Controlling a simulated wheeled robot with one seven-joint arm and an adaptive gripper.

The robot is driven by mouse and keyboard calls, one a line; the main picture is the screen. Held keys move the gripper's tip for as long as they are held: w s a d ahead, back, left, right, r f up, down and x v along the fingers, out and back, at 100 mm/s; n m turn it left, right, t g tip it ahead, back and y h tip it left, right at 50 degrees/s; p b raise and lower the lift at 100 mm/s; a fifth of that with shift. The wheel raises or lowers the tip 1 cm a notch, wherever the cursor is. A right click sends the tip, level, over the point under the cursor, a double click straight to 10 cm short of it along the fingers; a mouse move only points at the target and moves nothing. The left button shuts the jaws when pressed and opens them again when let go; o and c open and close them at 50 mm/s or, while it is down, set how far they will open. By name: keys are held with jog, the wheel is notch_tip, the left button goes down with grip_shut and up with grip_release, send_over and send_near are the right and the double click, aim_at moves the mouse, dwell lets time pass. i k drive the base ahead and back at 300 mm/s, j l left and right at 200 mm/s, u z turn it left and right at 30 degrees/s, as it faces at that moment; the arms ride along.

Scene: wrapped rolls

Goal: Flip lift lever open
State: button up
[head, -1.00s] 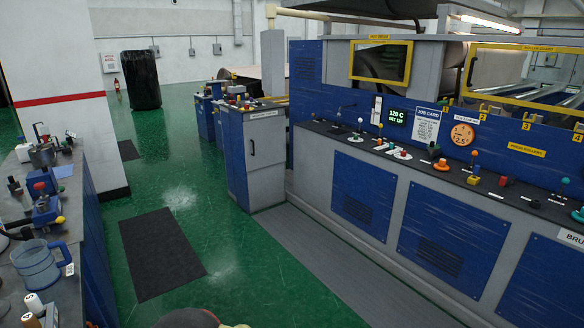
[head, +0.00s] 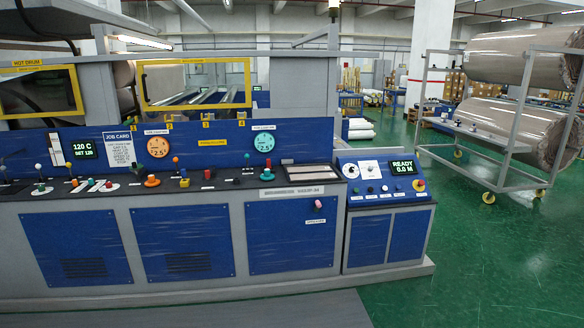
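Several small levers and knobs stand along the dark ledge of the blue and grey machine (head: 110,190). They include a white-knobbed lever (head: 38,167), an orange knob (head: 151,181), a lever with an orange tip (head: 176,160) and a green knob (head: 268,177). A pink handle (head: 318,204) sticks out of the front right panel, with a small label below it. I cannot tell which of these is the lift lever, as the labels are too small to read. My gripper is not in view.
A blue control console (head: 387,215) with a READY display (head: 403,167) and a red knob (head: 420,185) stands at the machine's right end. A wheeled rack (head: 515,180) holds large wrapped rolls (head: 520,130) at the right. The green floor (head: 490,270) between is clear.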

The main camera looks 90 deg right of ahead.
aim_at(209, 174)
jog(key=z, duration=2.15)
jog(key=i+z, duration=0.15)
jog(key=i, duration=0.7)
jog(key=i+l+u, duration=0.1)
jog(key=i, duration=0.6)
jog(key=i+l, duration=0.1)
jog(key=i, duration=0.6)
jog(key=i+u, duration=0.1)
jog(key=i, duration=0.6)
jog(key=i+l+u, duration=0.1)
jog(key=i+l, duration=0.15)
jog(key=i, duration=0.45)
